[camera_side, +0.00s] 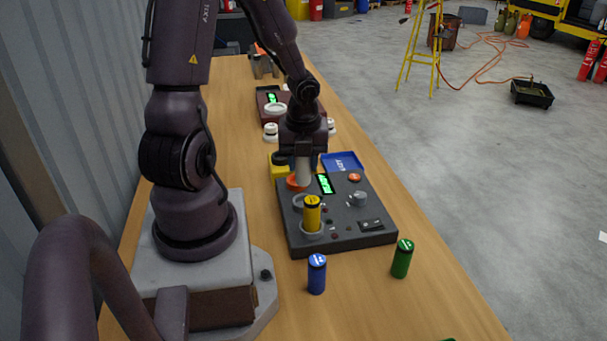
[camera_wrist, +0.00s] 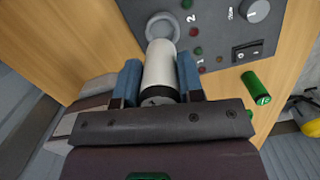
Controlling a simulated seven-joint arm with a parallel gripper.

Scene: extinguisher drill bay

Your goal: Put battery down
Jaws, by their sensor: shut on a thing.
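My gripper (camera_side: 303,158) points down over the far left part of a dark grey tester box (camera_side: 345,205). It is shut on a pale, whitish battery (camera_side: 303,173), held upright in the side view. The wrist view shows this battery (camera_wrist: 160,68) between the blue finger pads, its far end by a grey ring socket (camera_wrist: 162,27). I cannot tell whether it touches the socket. A yellow battery (camera_side: 312,215) stands in the box's near socket. A blue battery (camera_side: 317,274) and a green battery (camera_side: 402,259) stand on the table in front.
An orange round part (camera_side: 296,184) lies beside the held battery's lower end. A blue tray (camera_side: 342,161) and a yellow-black object (camera_side: 279,165) stand behind the box. A dark red device (camera_side: 268,97) stands farther back. The table's right strip (camera_side: 420,225) is mostly clear.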

